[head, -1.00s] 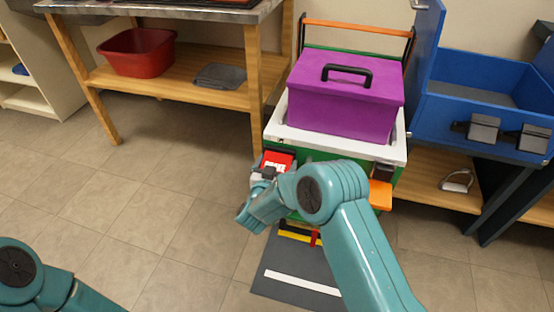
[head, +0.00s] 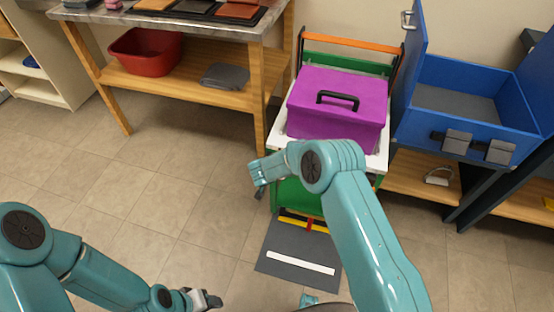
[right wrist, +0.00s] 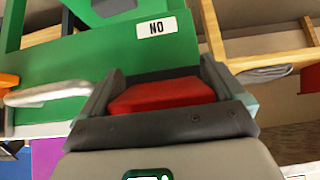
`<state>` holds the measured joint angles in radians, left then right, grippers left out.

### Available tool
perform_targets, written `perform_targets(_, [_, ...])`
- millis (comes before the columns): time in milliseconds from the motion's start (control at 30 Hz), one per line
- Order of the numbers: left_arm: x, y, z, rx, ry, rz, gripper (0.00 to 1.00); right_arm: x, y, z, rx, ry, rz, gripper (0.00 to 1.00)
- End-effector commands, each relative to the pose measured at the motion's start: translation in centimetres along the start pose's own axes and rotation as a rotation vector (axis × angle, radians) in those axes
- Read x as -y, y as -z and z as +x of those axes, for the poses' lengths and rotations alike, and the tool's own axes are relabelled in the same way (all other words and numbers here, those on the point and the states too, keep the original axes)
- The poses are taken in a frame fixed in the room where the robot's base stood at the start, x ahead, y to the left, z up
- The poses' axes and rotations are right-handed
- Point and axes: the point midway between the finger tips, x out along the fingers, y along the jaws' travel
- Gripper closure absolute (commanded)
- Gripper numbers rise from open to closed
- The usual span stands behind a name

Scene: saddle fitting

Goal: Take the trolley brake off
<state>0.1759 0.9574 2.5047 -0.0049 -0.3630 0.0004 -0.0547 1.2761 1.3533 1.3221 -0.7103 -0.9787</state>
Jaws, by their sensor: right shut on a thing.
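The trolley (head: 378,162) has a white top, green body and orange push handle, and a purple box (head: 337,112) sits on it. A yellow-and-black bar with a red upright piece (head: 309,224) shows low at its front; I cannot tell whether it is the brake. My right gripper (head: 260,188) is at the trolley's front left.
A dark mat with a white stripe (head: 299,262) lies in front of the trolley. A bench with a red tub (head: 146,52) on its shelf stands at the left. The tiled floor at left is clear.

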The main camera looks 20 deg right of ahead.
Motion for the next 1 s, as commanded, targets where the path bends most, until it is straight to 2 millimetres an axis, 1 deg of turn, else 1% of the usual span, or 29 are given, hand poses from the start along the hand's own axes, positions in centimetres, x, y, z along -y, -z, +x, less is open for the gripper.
perform_targets(33, [-0.2,0.0,-0.7,0.0,0.0,0.0,0.47,0.0,0.2,-0.2,0.011,-0.001,0.001,0.59])
perform_targets(133, [-0.3,0.0,-0.9,0.0,0.0,0.0,0.47,0.0,0.2,-0.2,0.026,-0.001,-0.001,0.59])
perform_targets(567, [-0.4,0.0,-1.0,0.0,0.0,0.0,0.47,0.0,0.1,-0.1,0.035,0.0,-0.002,0.59])
perform_targets(600, [-0.4,0.0,-1.0,0.0,0.0,0.0,0.47,0.0,0.1,-0.1,0.035,0.0,-0.002,0.01])
perform_targets(867, [-0.4,0.0,-1.1,0.0,0.0,0.0,0.47,0.0,0.1,-0.2,0.035,-0.001,-0.002,0.0])
perform_targets(967, [-0.5,0.0,-1.3,0.0,0.0,0.0,0.47,0.0,0.3,-1.1,0.035,-0.001,-0.003,0.0])
perform_targets(1000, [-0.5,0.0,-1.4,0.0,0.0,0.0,0.47,0.0,0.4,-1.8,0.034,0.0,-0.003,0.0])
